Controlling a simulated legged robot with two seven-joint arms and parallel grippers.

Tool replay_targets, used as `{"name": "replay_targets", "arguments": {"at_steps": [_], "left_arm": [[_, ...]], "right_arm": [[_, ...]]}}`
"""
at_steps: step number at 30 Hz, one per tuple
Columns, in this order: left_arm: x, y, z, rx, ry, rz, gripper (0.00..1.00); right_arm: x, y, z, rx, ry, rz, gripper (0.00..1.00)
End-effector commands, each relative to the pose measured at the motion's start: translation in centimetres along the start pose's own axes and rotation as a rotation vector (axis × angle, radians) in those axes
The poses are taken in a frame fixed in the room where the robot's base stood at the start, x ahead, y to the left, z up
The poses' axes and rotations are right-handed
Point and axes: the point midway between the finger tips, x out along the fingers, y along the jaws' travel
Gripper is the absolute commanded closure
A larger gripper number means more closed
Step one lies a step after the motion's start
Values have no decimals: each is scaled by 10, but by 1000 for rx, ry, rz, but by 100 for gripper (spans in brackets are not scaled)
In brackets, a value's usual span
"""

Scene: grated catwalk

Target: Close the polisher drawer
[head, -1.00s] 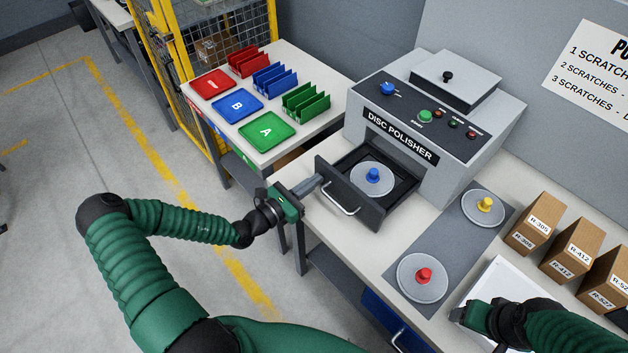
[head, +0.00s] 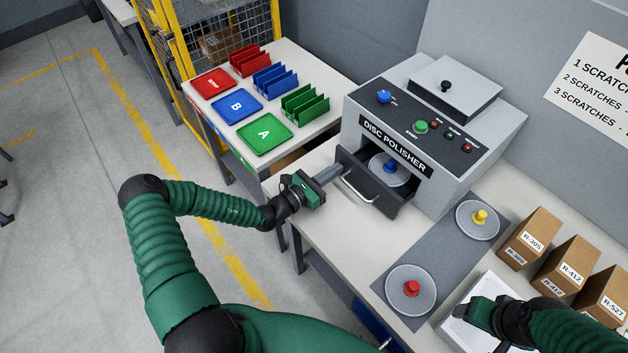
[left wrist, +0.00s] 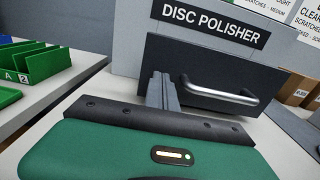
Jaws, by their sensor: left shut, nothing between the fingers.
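The disc polisher (head: 430,130) stands on the bench, and its dark drawer (head: 378,192) is partly out at the front. A grey disc with a blue knob (head: 390,165) lies in the drawer, partly hidden by the drawer front. My left gripper (head: 338,172) is shut and empty, its fingertips at the left part of the drawer front, beside the silver handle (head: 358,188). In the left wrist view the fingers (left wrist: 161,88) reach the drawer front (left wrist: 205,75) left of the handle (left wrist: 225,92). My right gripper (head: 462,308) is over a white tray at lower right; its jaws are unclear.
Discs with a yellow knob (head: 480,217) and a red knob (head: 411,290) lie on a grey mat (head: 440,250). Several brown boxes (head: 530,238) stand at the right. The left table holds coloured trays (head: 265,133) and racks. A yellow-framed mesh cage (head: 180,70) stands behind it.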

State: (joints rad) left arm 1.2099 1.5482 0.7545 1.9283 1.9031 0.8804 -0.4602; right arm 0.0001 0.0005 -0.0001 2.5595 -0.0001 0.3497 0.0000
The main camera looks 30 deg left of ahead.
Motion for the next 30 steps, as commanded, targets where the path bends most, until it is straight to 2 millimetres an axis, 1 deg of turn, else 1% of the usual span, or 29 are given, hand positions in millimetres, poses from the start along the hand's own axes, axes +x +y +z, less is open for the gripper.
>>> {"name": "replay_targets", "arguments": {"at_steps": [1, 6, 9, 12, 15, 19, 30], "left_arm": [[11, -2, 2, 1, -1, -4, 100], [48, -2, 1, 3, -2, -3, 100], [66, -1, 0, 1, -2, -2, 100], [79, 0, -1, 1, -1, -1, 100], [88, 0, -1, 1, 1, 0, 100], [94, -1, 0, 2, 0, -1, 100], [98, -2, 4, 3, -7, -1, 100]], "right_arm": [[-3, 0, -1, 0, 0, 0, 34], [-5, 0, -1, 0, 0, 0, 34], [-5, 0, -1, 0, 0, 0, 34], [-5, 0, -1, 0, -1, 0, 34], [-4, 0, -1, 0, -1, 0, 34], [-4, 0, -1, 0, 0, 0, 34], [-5, 0, -1, 0, 0, 0, 34]]}}
